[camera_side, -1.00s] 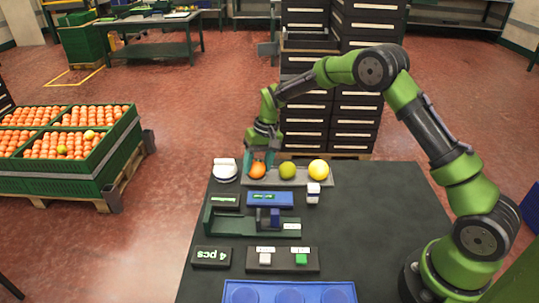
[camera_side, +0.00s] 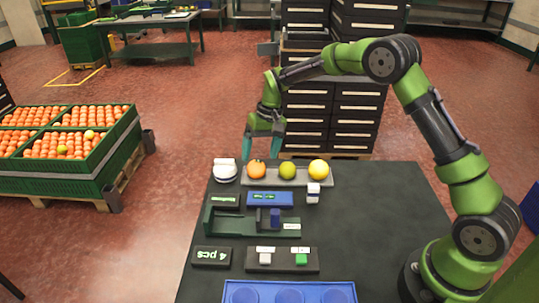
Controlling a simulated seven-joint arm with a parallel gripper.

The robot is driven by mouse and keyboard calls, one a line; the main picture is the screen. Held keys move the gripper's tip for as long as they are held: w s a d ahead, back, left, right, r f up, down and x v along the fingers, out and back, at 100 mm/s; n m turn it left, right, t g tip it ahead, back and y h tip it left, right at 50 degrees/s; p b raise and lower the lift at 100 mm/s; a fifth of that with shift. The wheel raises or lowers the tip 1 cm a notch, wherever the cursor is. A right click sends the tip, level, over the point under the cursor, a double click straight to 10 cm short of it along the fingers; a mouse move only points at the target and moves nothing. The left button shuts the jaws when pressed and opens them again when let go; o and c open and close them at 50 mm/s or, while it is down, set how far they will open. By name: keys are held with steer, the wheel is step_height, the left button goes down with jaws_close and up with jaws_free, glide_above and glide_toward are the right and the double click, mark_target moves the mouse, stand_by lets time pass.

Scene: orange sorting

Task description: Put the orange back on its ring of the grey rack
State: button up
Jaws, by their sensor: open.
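The orange (camera_side: 257,169) sits at the left end of the grey rack (camera_side: 305,183) at the far edge of the table. The ring under the orange is hidden by the fruit. My gripper (camera_side: 262,151) is open and empty, above and apart from the orange, with its teal fingers pointing down.
A white round device (camera_side: 225,172) stands just left of the rack. Nearer are a blue block (camera_side: 270,199), a green fixture (camera_side: 240,226), a small white-topped block (camera_side: 313,192), a dark switch box (camera_side: 282,265) and a blue tray (camera_side: 289,285). The table's right side is clear.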

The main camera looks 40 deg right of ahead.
steer(key=s+r+t, duration=0.1)
steer(key=s+r, duration=0.5)
steer(key=r, duration=0.4)
steer(key=s+r+t, duration=0.2)
steer(key=s+r, duration=0.5)
steer(key=r, duration=0.2)
steer(key=s+a+f+t, duration=0.1)
steer(key=s+t, duration=0.2)
steer(key=s, duration=1.3)
steer(key=shift+s+a, duration=0.35)
steer(key=shift+a, duration=0.05)
